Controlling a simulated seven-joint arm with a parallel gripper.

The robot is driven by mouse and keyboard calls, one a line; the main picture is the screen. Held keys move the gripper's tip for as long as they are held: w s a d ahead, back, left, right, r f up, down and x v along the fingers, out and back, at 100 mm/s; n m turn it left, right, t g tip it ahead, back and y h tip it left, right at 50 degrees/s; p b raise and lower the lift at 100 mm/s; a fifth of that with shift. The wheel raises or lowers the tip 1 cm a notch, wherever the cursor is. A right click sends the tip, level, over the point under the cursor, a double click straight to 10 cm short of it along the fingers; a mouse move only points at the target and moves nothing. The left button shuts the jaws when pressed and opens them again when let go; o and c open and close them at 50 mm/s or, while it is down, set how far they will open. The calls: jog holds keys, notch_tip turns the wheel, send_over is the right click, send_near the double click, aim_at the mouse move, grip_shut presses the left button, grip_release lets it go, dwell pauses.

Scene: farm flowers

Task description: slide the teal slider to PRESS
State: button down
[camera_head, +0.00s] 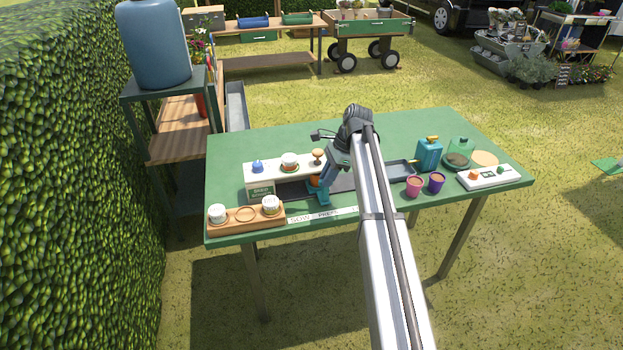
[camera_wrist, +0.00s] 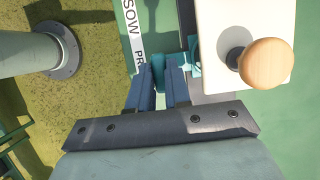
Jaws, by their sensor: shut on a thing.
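The teal slider (camera_head: 324,199) stands near the front of the green table, just behind the white label strip (camera_head: 312,215) that reads SOW and PRESS. It is close to the word PRESS; its exact alignment is hard to tell. My gripper (camera_head: 325,189) reaches down to it and is shut on it. In the wrist view my gripper (camera_wrist: 161,68) has its two fingers close together with teal between and beside them, and the fingers hide much of the slider. The label strip (camera_wrist: 134,35) shows SOW and the start of PRESS beside the fingers.
A cream box with a wooden knob (camera_wrist: 265,63) stands close beside my gripper. A wooden holder (camera_head: 247,221) with white pots is at the front left.

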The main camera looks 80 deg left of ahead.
jog(key=c, duration=1.1)
grip_release()
jog(key=shift+o, duration=0.2)
jog(key=shift+r, duration=0.1)
jog(key=v, duration=1.3)
jog(key=shift+w+r, duration=0.25)
jog(key=shift+r, duration=0.05)
